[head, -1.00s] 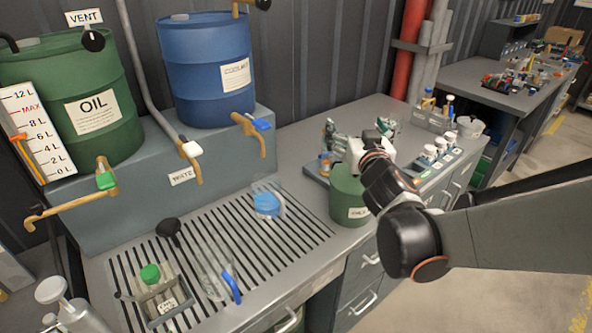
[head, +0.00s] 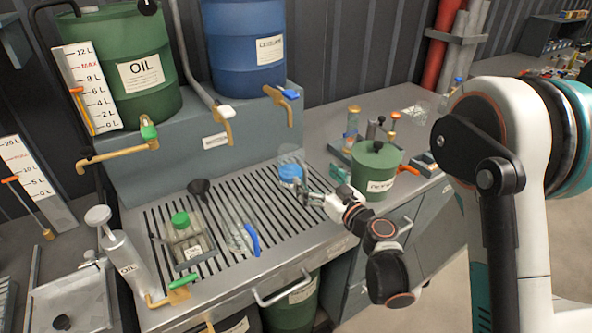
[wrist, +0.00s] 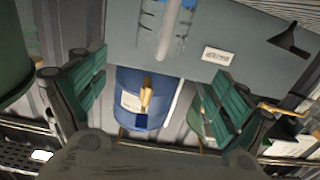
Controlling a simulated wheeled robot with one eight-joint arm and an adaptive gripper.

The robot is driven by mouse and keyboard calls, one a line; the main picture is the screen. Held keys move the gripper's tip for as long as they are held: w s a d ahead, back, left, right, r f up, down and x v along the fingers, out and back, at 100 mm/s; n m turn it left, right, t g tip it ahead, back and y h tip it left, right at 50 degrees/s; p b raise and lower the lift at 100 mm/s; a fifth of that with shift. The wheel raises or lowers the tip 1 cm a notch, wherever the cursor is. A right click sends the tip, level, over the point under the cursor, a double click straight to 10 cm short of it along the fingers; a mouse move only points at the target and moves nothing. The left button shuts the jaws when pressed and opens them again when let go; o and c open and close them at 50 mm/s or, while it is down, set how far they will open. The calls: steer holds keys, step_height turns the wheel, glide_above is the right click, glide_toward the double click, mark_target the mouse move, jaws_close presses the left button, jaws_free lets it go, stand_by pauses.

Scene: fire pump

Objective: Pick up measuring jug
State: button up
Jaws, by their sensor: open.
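A clear measuring jug (head: 290,172) with something blue in or on it stands at the right end of the slotted drain grate (head: 262,215). My gripper (head: 312,196) is just right of and in front of the jug in the head view. In the wrist view my gripper (wrist: 152,85) has its green-padded fingers spread wide, with nothing clasped between them. Whether a finger touches the jug cannot be told.
A green can (head: 376,168) stands right of my gripper. Drums with taps (head: 282,94) are behind.

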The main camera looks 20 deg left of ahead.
mark_target(305, 167)
steer(key=x, duration=0.5)
steer(key=shift+w+a, duration=0.3)
steer(key=shift+b+x, duration=0.85)
steer(key=shift+x, duration=2.4)
steer(key=shift+c, duration=0.6)
steer(key=c, duration=1.9)
steer(key=shift+o, duration=0.2)
steer(key=shift+d+r, duration=0.1)
steer(key=shift+r, duration=0.05)
